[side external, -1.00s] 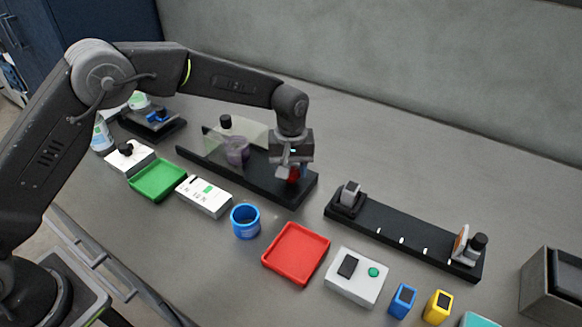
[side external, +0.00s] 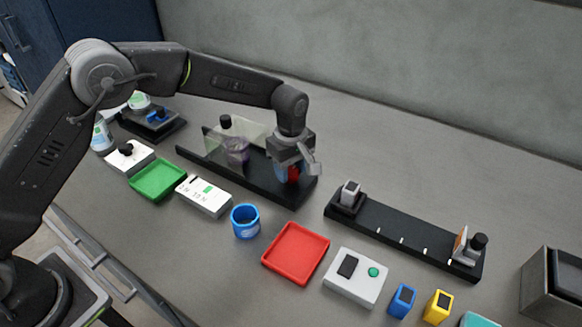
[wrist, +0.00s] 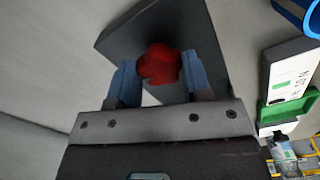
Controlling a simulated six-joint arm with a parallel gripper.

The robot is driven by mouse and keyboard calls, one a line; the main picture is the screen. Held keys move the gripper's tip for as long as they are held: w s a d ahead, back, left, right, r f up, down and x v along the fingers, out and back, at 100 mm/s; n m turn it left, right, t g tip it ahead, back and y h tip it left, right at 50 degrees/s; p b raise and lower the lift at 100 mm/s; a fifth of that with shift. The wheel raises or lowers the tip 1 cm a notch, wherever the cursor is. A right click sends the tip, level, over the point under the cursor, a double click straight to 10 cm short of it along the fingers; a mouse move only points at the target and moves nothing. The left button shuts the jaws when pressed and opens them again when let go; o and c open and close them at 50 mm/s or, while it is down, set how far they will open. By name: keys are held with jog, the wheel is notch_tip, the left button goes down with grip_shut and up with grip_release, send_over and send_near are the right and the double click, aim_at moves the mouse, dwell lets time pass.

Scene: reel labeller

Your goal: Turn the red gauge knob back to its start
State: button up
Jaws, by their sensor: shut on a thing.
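The red gauge knob (wrist: 160,64) sits between my gripper's two blue-grey fingertips in the wrist view. In the side view the knob (side external: 293,174) shows as a small red patch under my gripper (side external: 290,170), at the right end of the long black base (side external: 262,181). My gripper points down and is shut on the knob from both sides. The knob's markings, if any, are hidden or too small to read.
A clear panel (side external: 250,134) and a purple-tinted cup (side external: 237,150) stand on the same base to the left. A second black rail (side external: 400,235) lies right.

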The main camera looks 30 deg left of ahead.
aim_at(290, 171)
dwell(0.4)
jog(key=o, duration=0.9)
notch_tip(290, 171, up, 14)
dwell(0.4)
jog(key=s+a+r+m+t, duration=0.1)
jog(key=s+a+r+m, duration=0.2)
jog(key=s+a+r, duration=0.3)
jog(key=s+a+r+m+t, duration=0.25)
jog(key=s+r, duration=0.25)
jog(key=s, duration=0.3)
jog(key=s+a+f+m, duration=0.1)
jog(key=s+a+m, duration=0.1)
jog(key=s, duration=0.3)
jog(key=s+a+f+m+t, duration=0.1)
jog(key=s+a+f+m, duration=0.1)
jog(key=s, duration=0.4)
jog(key=s+a+f+m+t, duration=0.1)
jog(key=s+a+f+m, duration=0.1)
jog(key=s+m, duration=0.2)
jog(key=shift+s+a, duration=0.1)
jog(key=shift+s, duration=1)
